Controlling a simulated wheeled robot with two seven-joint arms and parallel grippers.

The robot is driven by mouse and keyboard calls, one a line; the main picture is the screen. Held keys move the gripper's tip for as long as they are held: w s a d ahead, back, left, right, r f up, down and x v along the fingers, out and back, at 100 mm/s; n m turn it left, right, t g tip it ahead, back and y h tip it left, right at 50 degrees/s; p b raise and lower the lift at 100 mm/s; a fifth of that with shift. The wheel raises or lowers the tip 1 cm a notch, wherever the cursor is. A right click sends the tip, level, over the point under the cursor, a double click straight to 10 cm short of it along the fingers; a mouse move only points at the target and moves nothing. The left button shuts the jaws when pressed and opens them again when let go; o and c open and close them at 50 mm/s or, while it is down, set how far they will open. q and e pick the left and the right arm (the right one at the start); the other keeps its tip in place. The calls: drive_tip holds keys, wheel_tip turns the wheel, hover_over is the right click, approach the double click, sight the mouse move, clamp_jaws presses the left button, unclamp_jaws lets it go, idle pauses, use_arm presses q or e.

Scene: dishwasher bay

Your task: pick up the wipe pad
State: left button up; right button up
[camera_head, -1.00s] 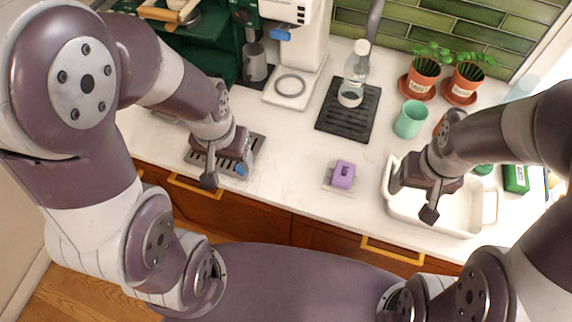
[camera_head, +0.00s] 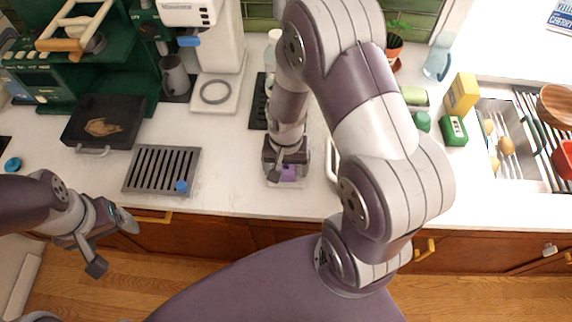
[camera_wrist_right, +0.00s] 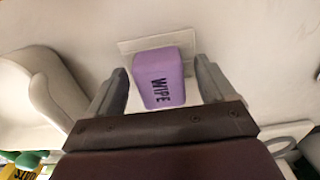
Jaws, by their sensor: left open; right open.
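The wipe pad (camera_wrist_right: 160,78) is a purple block with "WIPE" printed on it. In the right wrist view it sits on a thin pale square (camera_wrist_right: 125,46) between the two fingers of my right gripper (camera_wrist_right: 160,85), with gaps on both sides. In the head view the pad (camera_head: 288,173) shows only partly, beneath my right gripper (camera_head: 287,172). My right gripper is open, and its fingers point down over the pad. My left gripper (camera_head: 112,242) is open and empty, in front of the counter at the lower left.
A drip grate (camera_head: 162,168) with a small blue item lies left on the counter. The sink (camera_head: 512,140) is at far right. Counter between grate and pad is clear.

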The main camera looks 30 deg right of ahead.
drive_tip(key=shift+f, duration=0.1)
drive_tip(key=c, duration=1.1)
